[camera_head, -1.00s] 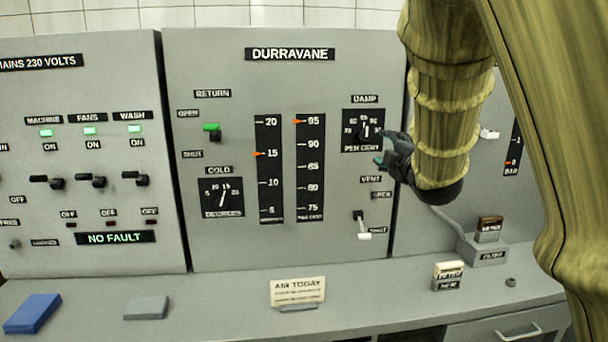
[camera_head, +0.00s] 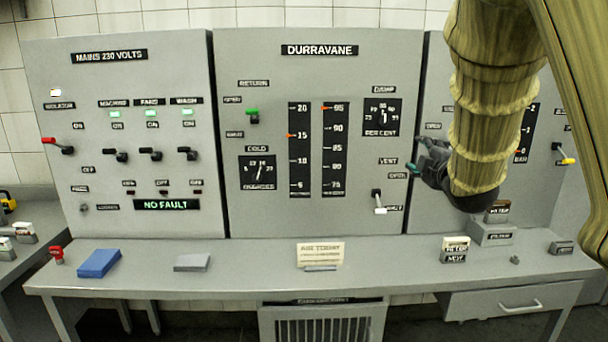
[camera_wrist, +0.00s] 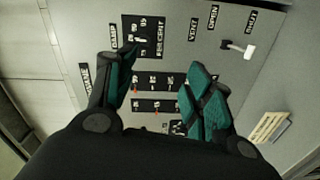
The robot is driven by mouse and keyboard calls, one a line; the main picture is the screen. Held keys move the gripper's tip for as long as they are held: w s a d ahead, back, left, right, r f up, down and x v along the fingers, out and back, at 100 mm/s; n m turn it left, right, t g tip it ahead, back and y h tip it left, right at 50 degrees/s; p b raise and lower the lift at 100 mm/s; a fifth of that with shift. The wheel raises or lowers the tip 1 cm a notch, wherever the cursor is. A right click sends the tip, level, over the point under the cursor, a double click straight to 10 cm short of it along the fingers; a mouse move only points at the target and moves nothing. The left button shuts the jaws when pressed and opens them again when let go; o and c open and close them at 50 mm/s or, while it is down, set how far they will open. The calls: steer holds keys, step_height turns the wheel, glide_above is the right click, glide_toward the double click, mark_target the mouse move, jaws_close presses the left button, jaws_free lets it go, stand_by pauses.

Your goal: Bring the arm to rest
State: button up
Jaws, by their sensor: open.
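My gripper (camera_head: 414,158) is at the end of my sleeved arm, in front of the right side of the DURRAVANE panel (camera_head: 270,210). It is beside the VENT label and below the DAMP dial (camera_head: 381,117). In the wrist view my gripper (camera_wrist: 158,78) has its two teal-padded fingers spread, with nothing between them but the panel behind. The white-handled vent lever (camera_head: 378,203) points down towards SHUT; it also shows in the wrist view (camera_wrist: 238,48). My arm hides part of the right-hand panel.
A desk (camera_head: 225,276) runs below the panels. On it are a blue block (camera_head: 98,263), a grey block (camera_head: 192,262), an AIR TODAY card (camera_head: 320,253) and a small labelled block (camera_head: 455,249). A filter holder (camera_head: 492,235) stands below my gripper. The desk's front middle is clear.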

step_height(320, 180, down, 25)
steer(key=s+a+m+g, duration=0.1)
steer(key=s+m+g, duration=0.2)
steer(key=m+g, duration=0.1)
steer(key=s+f+m+g, duration=0.2)
steer(key=s+f, duration=0.4)
steer(key=f, duration=0.5)
steer(key=s+f+m+g, duration=0.25)
steer(key=s+f, duration=0.25)
steer(key=f, duration=0.5)
steer(key=s+a+f+m+g, duration=0.3)
steer(key=s+f+m+g, duration=0.15)
steer(key=s+f, duration=1.25)
steer(key=s+a+f+m+g, duration=0.1)
steer(key=s+f+g, duration=0.1)
steer(key=s, duration=0.8)
steer(key=s+a+f+m+g, duration=0.1)
steer(key=s+f, duration=0.3)
steer(key=s, duration=0.6)
steer(key=shift+s+a+m+g, duration=0.2)
steer(key=shift+m+g, duration=0.3)
steer(key=shift+g, duration=0.3)
steer(key=shift+c, duration=0.4)
